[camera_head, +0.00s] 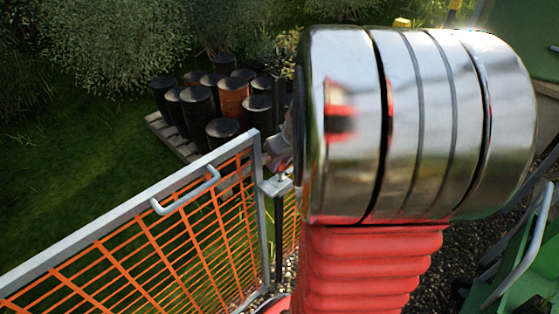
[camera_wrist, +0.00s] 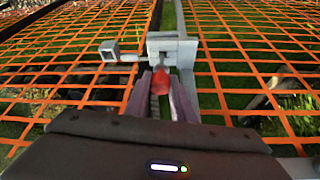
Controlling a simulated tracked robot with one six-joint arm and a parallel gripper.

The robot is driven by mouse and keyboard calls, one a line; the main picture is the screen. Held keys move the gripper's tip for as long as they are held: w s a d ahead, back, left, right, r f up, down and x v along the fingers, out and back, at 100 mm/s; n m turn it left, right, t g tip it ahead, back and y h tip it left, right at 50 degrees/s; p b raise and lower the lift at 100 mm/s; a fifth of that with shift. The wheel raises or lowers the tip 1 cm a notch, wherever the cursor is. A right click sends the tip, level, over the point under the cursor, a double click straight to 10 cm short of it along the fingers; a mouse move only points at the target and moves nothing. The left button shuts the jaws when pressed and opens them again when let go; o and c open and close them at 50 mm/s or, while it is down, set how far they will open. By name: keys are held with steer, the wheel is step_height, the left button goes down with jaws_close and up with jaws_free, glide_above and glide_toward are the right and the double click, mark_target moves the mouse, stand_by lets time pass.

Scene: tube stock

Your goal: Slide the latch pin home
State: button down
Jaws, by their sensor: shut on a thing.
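In the wrist view the latch pin's red knob (camera_wrist: 161,82) sits between the two fingertips of my gripper (camera_wrist: 160,92), which is shut on it. Just beyond is the grey latch housing (camera_wrist: 172,49), fixed at the upright bars. A short grey bar (camera_wrist: 129,58) shows on its left, close to a square bracket (camera_wrist: 108,50); I cannot tell whether the bar enters it. In the head view my gripper (camera_head: 279,150) is partly seen at the top corner of the gate (camera_head: 207,157), largely hidden by my arm. The pin itself is mostly hidden.
The gate has orange mesh (camera_head: 180,235) and a grey handle (camera_head: 186,190). Black and rusty drums (camera_head: 221,131) stand on a pallet (camera_head: 170,138) behind it on grass. Green equipment (camera_head: 515,270) stands at the right. My arm fills the middle right.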

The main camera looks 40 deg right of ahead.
steer(key=shift+f, duration=0.75)
steer(key=shift+f, duration=0.35)
steer(key=shift+f, duration=0.35)
steer(key=shift+f, duration=0.35)
steer(key=c, duration=1.4)
jaws_free()
steer(key=shift+c, duration=0.2)
